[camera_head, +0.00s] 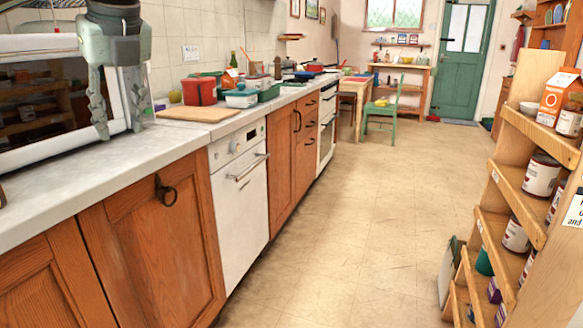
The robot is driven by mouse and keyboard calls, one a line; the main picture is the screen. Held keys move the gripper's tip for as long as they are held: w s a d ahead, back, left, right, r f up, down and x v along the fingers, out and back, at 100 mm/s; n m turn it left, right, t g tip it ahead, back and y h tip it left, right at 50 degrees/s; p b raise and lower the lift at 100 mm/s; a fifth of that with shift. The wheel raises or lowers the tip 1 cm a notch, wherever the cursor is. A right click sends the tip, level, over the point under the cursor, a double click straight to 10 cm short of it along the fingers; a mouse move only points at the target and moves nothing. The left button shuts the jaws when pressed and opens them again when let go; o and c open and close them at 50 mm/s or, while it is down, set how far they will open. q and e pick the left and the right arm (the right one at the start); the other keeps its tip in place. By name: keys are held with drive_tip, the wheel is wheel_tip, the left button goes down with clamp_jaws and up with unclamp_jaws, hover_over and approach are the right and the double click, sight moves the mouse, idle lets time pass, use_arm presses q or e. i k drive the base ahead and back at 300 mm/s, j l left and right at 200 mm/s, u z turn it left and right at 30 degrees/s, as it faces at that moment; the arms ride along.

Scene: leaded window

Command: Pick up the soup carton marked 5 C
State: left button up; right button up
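An orange and white carton (555,97) stands on the top of the wooden shelf unit at the right edge. Its front shows a white ring. I cannot read a 5 C on it, so I cannot tell whether it is the soup carton in the task. My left gripper (120,128) hangs fingers down over the left worktop, in front of the dark-fronted appliance. Its two fingers are apart with nothing between them. It is far from the shelf unit, across the aisle. My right gripper is not in view.
The shelf unit (507,128) holds several cans (541,175) and a bowl (530,108). The worktop (130,160) carries a cutting board (187,113) and a red container (199,91). A green chair (384,107) stands farther back. The tiled floor (370,220) between is clear.

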sight(230, 79)
drive_tip(key=i+l+z, duration=0.2)
drive_tip(key=i, duration=0.5)
drive_tip(key=i+l+z, duration=0.15)
drive_tip(key=i, duration=0.6)
drive_tip(key=i+j+u, duration=0.1)
drive_tip(key=i, duration=0.7)
drive_tip(key=i+j+u, duration=0.1)
drive_tip(key=i, duration=0.7)
drive_tip(key=i+l+u, duration=0.1)
drive_tip(key=i+u, duration=0.35)
drive_tip(key=i+l+u, duration=0.2)
drive_tip(key=u, duration=0.2)
drive_tip(key=i, duration=0.05)
